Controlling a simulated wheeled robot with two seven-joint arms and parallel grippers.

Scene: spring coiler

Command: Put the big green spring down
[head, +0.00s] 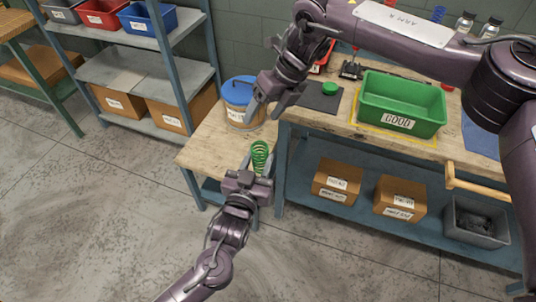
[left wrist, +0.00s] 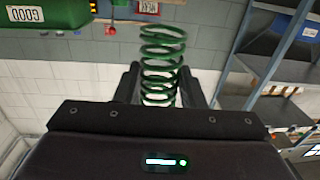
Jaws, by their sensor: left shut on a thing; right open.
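The big green spring (head: 259,155) stands roughly upright between the fingers of my left gripper (head: 259,170), in front of the workbench's left end in the head view. In the left wrist view the green spring (left wrist: 162,50) rises from between the dark fingers of my left gripper (left wrist: 160,88), which is shut on it. Its lower coils are partly hidden by the gripper. My right gripper (head: 267,106) is open and empty, over the bench beside the blue-lidded tub.
The wooden workbench (head: 222,150) carries a green GOOD bin (head: 402,105), a dark mat (head: 322,98) with a small green round object (head: 330,88), and a blue-lidded tub (head: 241,100). Boxes sit on its lower shelf. A blue rack (head: 125,72) stands at left. The bench's front left corner is bare.

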